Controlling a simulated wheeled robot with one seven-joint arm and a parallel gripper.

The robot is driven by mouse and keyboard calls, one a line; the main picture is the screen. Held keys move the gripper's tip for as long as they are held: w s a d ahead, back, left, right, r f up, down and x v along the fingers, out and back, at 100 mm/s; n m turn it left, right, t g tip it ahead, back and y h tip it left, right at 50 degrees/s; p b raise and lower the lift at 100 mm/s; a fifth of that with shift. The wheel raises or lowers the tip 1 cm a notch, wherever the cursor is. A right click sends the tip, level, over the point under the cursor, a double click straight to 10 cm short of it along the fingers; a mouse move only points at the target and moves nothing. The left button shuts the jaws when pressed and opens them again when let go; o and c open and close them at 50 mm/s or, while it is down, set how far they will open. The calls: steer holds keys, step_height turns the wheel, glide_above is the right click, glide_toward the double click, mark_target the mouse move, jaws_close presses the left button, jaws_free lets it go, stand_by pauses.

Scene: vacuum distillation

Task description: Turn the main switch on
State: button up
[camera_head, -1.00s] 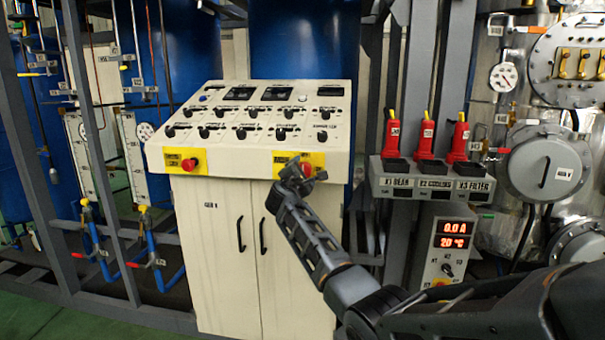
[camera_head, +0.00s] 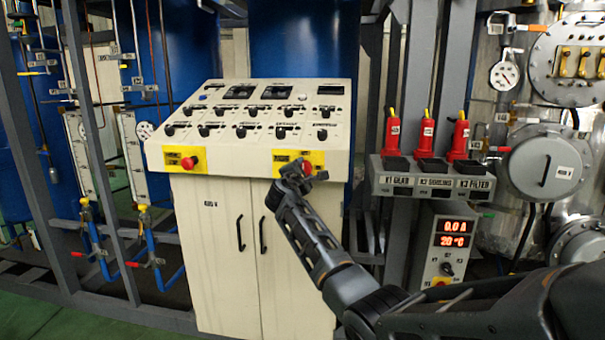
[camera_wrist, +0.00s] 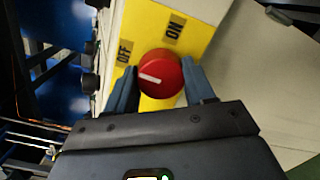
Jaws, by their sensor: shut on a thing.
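The main switch is a red round knob with a white mark (camera_wrist: 160,75) on a yellow plate (camera_wrist: 150,30) labelled OFF and ON. In the wrist view its white mark points left, nearer the OFF side than ON. My gripper (camera_wrist: 160,67) has one finger on each side of the knob and is shut on it. In the head view the switch (camera_head: 307,167) is at the right front of the cream console, partly hidden by my gripper (camera_head: 298,174).
The cream console (camera_head: 200,97) carries rows of black knobs and a second red knob (camera_head: 188,163) on a yellow plate at the left. Red-handled switches (camera_head: 425,135) and a red-digit display box (camera_head: 452,235) stand to the right of my arm.

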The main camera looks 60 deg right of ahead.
steer(key=shift+f+m+t+y+b, duration=0.1)
steer(key=shift+m+t+y+b, duration=0.2)
steer(key=shift+m+b, duration=3.45)
steer(key=shift+f+m+t+y+b, duration=0.1)
steer(key=shift+m+y+b, duration=0.3)
steer(key=shift+m+b, duration=3.3)
steer(key=shift+m+p, duration=0.75)
steer(key=shift+m, duration=0.1)
steer(key=o, duration=1)
steer(key=shift+r, duration=0.15)
steer(key=shift+o, duration=0.2)
steer(key=shift+s, duration=0.1)
steer(key=v, duration=0.7)
steer(key=shift+a, duration=0.3)
steer(key=shift+s, duration=0.15)
